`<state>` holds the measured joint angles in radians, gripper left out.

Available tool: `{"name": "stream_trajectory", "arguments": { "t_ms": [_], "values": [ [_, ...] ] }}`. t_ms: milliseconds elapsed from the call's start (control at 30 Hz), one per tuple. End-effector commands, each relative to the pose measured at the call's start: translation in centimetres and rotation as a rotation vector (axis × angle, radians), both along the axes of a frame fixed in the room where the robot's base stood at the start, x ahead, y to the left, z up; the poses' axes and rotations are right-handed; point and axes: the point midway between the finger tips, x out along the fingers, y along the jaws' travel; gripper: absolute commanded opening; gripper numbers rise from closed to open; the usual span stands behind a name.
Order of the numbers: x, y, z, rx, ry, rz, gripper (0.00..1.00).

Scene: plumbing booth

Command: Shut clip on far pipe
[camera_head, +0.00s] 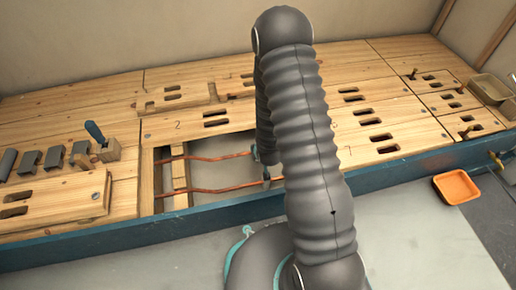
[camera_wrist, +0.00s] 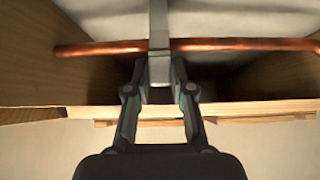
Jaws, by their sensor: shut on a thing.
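Two copper pipes, a far pipe (camera_head: 215,157) and a near pipe (camera_head: 215,189), cross an opening in the wooden deck in the head view. My arm hides their right ends and most of my gripper there. In the wrist view my gripper (camera_wrist: 160,95) is shut on a grey clip (camera_wrist: 159,68). The clip's narrow grey part extends upward and crosses in front of a copper pipe (camera_wrist: 230,44). Only one pipe shows in this view, and I cannot tell which it is. Whether the clip is closed around the pipe is not clear.
Wooden walls (camera_wrist: 25,60) flank the opening in the wrist view. In the head view, a blue rail (camera_head: 205,213) runs along the deck's front edge. A blue-handled tool (camera_head: 95,133) and grey blocks stand at left. An orange tray (camera_head: 456,187) sits at right.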

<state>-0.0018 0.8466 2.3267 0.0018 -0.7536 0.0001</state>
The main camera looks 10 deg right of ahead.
Motion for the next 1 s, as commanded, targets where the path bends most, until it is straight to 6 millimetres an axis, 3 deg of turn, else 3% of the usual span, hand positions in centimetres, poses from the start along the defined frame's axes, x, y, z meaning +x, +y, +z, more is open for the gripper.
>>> {"name": "stream_trajectory", "arguments": {
  "t_ms": [167,200,267,667,1000],
  "values": [
    [0.0,0.0,0.0,0.0,0.0,0.0,0.0],
    [0.0,0.0,0.0,0.0,0.0,0.0,0.33],
    [0.0,0.0,0.0,0.0,0.001,0.0,0.48],
    [-0.3,0.0,0.4,0.0,0.0,0.0,0.48],
    [-3.3,0.0,3.9,0.0,-0.001,0.0,0.48]
  ]
}}
